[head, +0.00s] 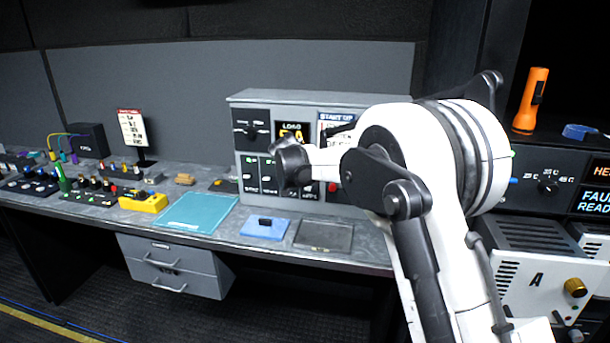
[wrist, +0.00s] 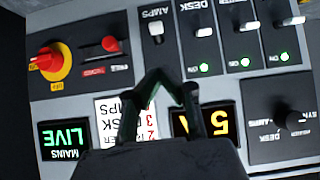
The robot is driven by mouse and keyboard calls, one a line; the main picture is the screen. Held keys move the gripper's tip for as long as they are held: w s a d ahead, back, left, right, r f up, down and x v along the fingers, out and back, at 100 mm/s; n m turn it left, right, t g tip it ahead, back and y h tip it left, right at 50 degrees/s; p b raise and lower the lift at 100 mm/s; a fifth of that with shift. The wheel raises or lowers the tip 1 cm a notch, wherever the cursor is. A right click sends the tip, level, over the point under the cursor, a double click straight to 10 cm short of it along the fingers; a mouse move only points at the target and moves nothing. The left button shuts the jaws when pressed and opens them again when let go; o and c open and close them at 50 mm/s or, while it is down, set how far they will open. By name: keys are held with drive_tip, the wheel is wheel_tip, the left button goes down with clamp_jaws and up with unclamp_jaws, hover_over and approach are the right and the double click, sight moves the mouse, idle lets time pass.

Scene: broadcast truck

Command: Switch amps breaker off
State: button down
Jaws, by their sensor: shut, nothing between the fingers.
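The amps breaker (wrist: 156,28) is a white toggle under an upside-down AMPS label in the wrist view. No lit lamp shows for it, and the area where its lamp would be is behind my fingers. Which way its toggle is thrown is hard to tell. My gripper (wrist: 158,74) is shut and empty, its fingertips in front of the panel just below this toggle in the picture. Whether they touch the panel cannot be told. In the head view my gripper (head: 285,165) is before the grey panel (head: 320,98) and hides part of it.
Neighbouring breakers (wrist: 248,26) to the right have lit green lamps. A red-and-yellow rotary switch (wrist: 50,62), a red-handled lever (wrist: 111,44) and a green LIVE display (wrist: 62,140) are on the left. Below the panel lie a blue box (head: 264,229) and a teal mat (head: 195,213).

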drive_tip(key=s+f+v, duration=0.1)
drive_tip(key=v, duration=0.5)
drive_tip(key=shift+w, duration=0.15)
drive_tip(key=s+d+r+g, duration=0.1)
drive_tip(key=s+d+r, duration=0.3)
drive_tip(key=s+d, duration=0.75)
drive_tip(key=s+d+r+g, duration=0.1)
drive_tip(key=s+d+r, duration=0.3)
drive_tip(key=s+d, duration=0.75)
drive_tip(key=s+d+f, duration=0.2)
drive_tip(key=s+f, duration=0.1)
drive_tip(key=s, duration=0.6)
drive_tip(key=s+d+f+n+y+b, duration=0.1)
drive_tip(key=s+d+f, duration=0.1)
drive_tip(key=s, duration=0.7)
drive_tip(key=s+d+f+g, duration=0.1)
drive_tip(key=s+f, duration=0.4)
drive_tip(key=s, duration=0.5)
drive_tip(key=shift+d+n, duration=0.3)
drive_tip(key=shift+d, duration=0.1)
